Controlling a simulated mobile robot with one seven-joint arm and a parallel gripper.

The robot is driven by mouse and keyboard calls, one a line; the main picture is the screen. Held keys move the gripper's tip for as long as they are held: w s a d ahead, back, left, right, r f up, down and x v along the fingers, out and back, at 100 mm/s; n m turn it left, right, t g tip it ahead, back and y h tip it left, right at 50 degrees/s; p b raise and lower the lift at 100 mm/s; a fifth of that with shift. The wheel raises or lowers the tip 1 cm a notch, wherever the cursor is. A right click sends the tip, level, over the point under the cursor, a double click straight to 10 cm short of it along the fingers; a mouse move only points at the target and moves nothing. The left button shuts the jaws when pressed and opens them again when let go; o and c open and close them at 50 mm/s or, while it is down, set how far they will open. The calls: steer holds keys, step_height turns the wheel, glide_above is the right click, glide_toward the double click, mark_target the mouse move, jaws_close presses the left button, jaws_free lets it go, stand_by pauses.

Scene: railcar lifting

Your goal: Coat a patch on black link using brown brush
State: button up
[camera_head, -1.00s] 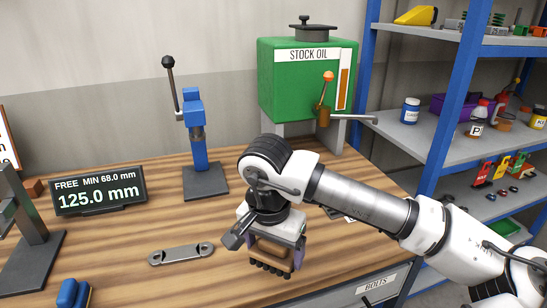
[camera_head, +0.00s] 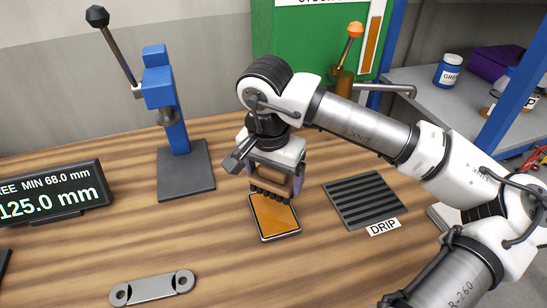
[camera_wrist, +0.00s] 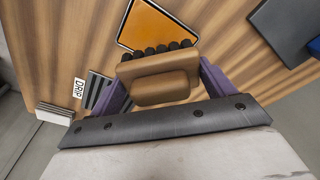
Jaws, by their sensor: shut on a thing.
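My gripper (camera_head: 272,172) is shut on the brown brush (camera_head: 274,182), a wooden block with a row of black bristles pointing down. The brush also shows between the purple fingers in the wrist view (camera_wrist: 160,78). The bristles are at the edge of a shallow black-rimmed tray with an amber surface (camera_head: 274,215); I cannot tell whether they touch it. The tray also shows beyond the bristles in the wrist view (camera_wrist: 155,28). The link (camera_head: 152,288), a metal bar with an eye at each end that looks grey, lies flat at the front left, apart from the gripper.
A blue lever press (camera_head: 175,125) on a dark base stands behind left. A display (camera_head: 52,193) reads 125.0 mm. Bench between link and tray is clear.

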steer(key=shift+s+f+b, duration=0.1)
steer(key=shift+f+b, duration=0.45)
steer(key=shift+f, duration=0.3)
steer(key=b, duration=0.2)
glide_above(274, 210)
steer(key=shift+f, duration=2.15)
steer(key=shift+f+b, duration=0.5)
steer(key=shift+b, duration=0.05)
steer(key=shift+f+b, duration=0.1)
steer(key=shift+b, duration=0.4)
stand_by(0.7)
steer(key=shift+r+p, duration=1.6)
steer(key=shift+r, duration=2.05)
steer(key=shift+f, duration=0.1)
